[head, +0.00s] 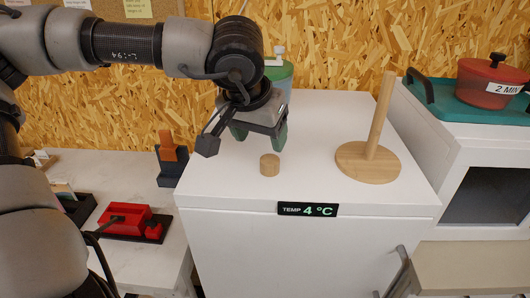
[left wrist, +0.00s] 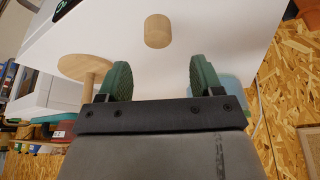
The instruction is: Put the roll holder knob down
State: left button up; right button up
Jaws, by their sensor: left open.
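The roll holder knob (head: 270,165) is a small wooden cylinder. It stands on the white top of the fridge-like cabinet (head: 310,150), near its front edge. The roll holder (head: 374,150), a wooden disc base with a leaning-looking post, stands to the right of it. My left gripper (head: 260,142) is above and behind the knob, open and empty, its green fingers apart from it. In the left wrist view the knob (left wrist: 158,31) lies beyond the gap between the two open fingers (left wrist: 160,80). My right gripper is not in view.
A green-lidded container (head: 279,72) stands behind my left gripper. A red pot (head: 490,82) sits on a teal tray at the right. A red tool (head: 124,219) and a blue-and-orange item (head: 170,158) are on the lower bench at left. The cabinet top around the knob is clear.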

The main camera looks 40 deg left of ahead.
pick_arm(q)
jog(key=shift+v, duration=1.8)
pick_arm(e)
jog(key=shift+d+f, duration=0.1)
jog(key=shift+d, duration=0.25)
pick_arm(q)
jog(key=shift+w+d+r, duration=0.1)
